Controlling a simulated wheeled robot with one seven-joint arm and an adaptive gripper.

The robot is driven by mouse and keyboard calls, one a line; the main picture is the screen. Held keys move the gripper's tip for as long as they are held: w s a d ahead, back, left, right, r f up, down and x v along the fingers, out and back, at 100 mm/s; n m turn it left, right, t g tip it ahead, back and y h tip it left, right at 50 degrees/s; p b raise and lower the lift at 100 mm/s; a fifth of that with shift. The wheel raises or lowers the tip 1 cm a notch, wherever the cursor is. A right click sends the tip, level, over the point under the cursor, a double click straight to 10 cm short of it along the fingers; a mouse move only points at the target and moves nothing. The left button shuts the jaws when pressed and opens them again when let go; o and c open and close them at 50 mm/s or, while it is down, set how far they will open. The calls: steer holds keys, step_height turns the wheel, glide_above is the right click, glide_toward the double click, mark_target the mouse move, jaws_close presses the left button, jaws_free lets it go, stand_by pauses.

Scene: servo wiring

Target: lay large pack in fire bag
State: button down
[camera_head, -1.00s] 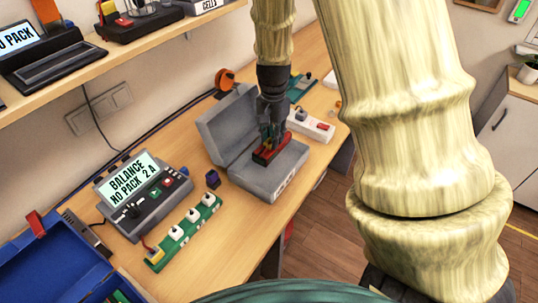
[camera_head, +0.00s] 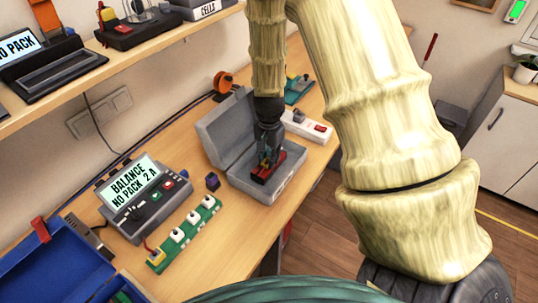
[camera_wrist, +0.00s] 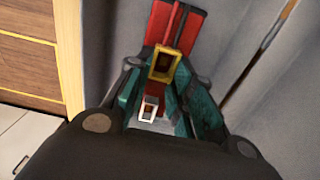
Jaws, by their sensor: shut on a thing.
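The fire bag (camera_head: 284,190) is a grey box-like case on the bench in the head view. Its lid stands open at the back left. My gripper (camera_head: 267,160) points down into it, shut on the large pack (camera_head: 261,176), a red block. The pack is low within the bag's opening; I cannot tell whether it touches the floor. In the wrist view the red pack (camera_wrist: 175,24) shows between the teal-lined fingers of my gripper (camera_wrist: 165,90). A yellow connector (camera_wrist: 165,63) and a white connector (camera_wrist: 149,108) show there too. Grey bag fabric surrounds them.
A balance charger (camera_head: 145,195) reading "NO PACK" and a green strip with several white plugs (camera_head: 185,234) lie left of the bag. A small dark cube (camera_head: 212,181) is beside it. A white power strip (camera_head: 306,127) is behind right. A blue case (camera_head: 52,272) is front left.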

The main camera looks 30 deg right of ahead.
steer(key=shift+f, duration=0.1)
steer(key=c, duration=1.3)
jaws_free()
steer(key=shift+o, duration=0.2)
step_height(320, 180, up, 12)
steer(key=b, duration=0.2)
steer(key=shift+b, duration=0.4)
